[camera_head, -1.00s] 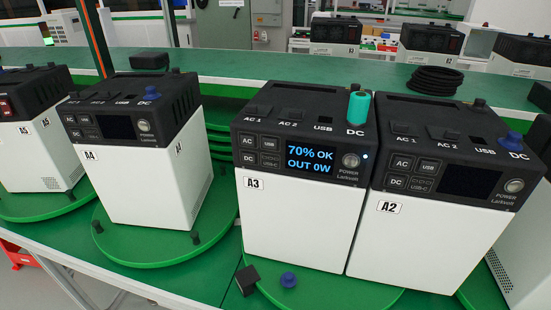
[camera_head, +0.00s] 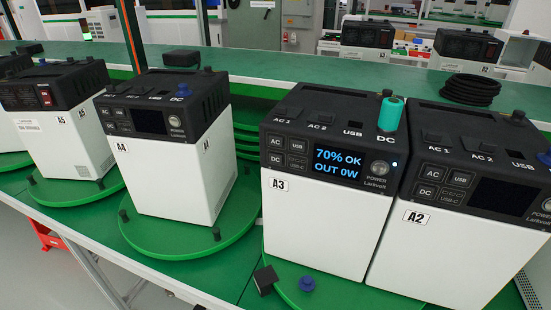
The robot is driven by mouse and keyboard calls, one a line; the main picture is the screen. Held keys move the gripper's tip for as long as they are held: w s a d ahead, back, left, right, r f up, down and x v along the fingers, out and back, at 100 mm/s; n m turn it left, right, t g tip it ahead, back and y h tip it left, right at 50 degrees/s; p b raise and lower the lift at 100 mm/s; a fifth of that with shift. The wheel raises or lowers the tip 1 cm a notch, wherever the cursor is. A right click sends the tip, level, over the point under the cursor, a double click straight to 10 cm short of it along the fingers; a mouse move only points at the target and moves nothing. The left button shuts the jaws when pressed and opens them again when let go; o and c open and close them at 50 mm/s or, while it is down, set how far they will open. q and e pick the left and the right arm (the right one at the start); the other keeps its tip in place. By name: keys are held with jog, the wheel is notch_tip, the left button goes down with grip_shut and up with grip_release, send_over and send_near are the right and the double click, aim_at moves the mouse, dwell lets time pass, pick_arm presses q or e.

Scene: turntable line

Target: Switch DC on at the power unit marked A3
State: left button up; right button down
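The power unit marked A3 (camera_head: 318,225) stands right of centre on a green turntable. It is white with a black top. The DC button (camera_head: 274,160) sits in the panel left of the display, below the AC button and beside the USB-C one. A round power button (camera_head: 379,169) is right of the display, with a small lit dot near it. A teal cylinder (camera_head: 391,113) stands in the DC socket on top. Neither of my grippers is in view.
Unit A2 (camera_head: 440,250) stands close against A3's right side, display dark. Unit A4 (camera_head: 165,170) and unit A5 (camera_head: 60,140) stand left on turntables. A black block (camera_head: 265,280) and blue cap (camera_head: 307,284) lie before A3. A black cable coil (camera_head: 470,89) lies behind.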

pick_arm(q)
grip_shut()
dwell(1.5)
